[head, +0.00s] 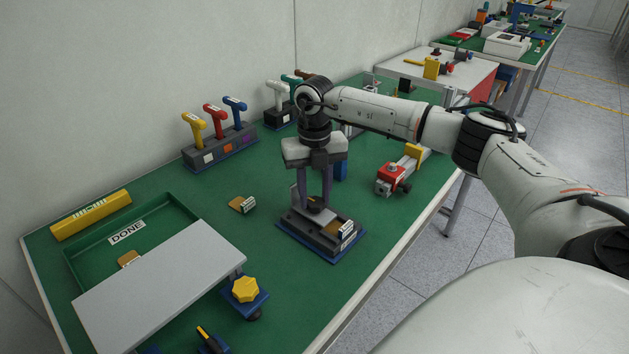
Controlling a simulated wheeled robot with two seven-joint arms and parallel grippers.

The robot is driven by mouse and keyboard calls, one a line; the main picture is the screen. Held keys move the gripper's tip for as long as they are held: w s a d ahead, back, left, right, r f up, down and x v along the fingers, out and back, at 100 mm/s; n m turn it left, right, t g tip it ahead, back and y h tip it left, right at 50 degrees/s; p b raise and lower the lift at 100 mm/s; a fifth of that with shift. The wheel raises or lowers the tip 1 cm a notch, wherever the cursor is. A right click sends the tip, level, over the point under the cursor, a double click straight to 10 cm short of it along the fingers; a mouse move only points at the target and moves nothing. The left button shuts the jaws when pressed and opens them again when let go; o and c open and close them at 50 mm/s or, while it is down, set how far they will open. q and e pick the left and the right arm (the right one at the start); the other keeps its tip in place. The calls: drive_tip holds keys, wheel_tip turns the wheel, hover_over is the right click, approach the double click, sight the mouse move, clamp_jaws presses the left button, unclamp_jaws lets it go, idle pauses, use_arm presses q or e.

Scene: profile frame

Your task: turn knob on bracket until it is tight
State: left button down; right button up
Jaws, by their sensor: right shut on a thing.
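A yellow lobed knob (245,289) sits on a blue bracket (262,301) at the near right corner of the grey plate. Whether it is tight cannot be told. My right gripper (314,207) points down at a grey fixture on a blue base (325,252), farther back and apart from the knob. Its fingers are shut on a small brownish piece (315,203) at the fixture, mostly hidden between the fingertips. My left gripper is not in view.
The grey plate (160,290) partly covers a green tray (72,263) labelled DONE. A yellow block (90,215), a brown tagged piece (242,204), a lever rack (222,150) and a red-topped clamp (392,178) stand around.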

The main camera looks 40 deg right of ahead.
sight(315, 199)
drive_tip(key=shift+w+d+r, duration=0.1)
drive_tip(key=shift+w+r, duration=0.05)
drive_tip(key=shift+r, duration=0.05)
drive_tip(key=o, duration=0.8)
drive_tip(key=shift+o, duration=1.2)
drive_tip(key=shift+f, duration=0.1)
wheel_tip(315, 199, up, 10)
drive_tip(key=shift+r+b, duration=0.2)
drive_tip(key=shift+b, duration=0.15)
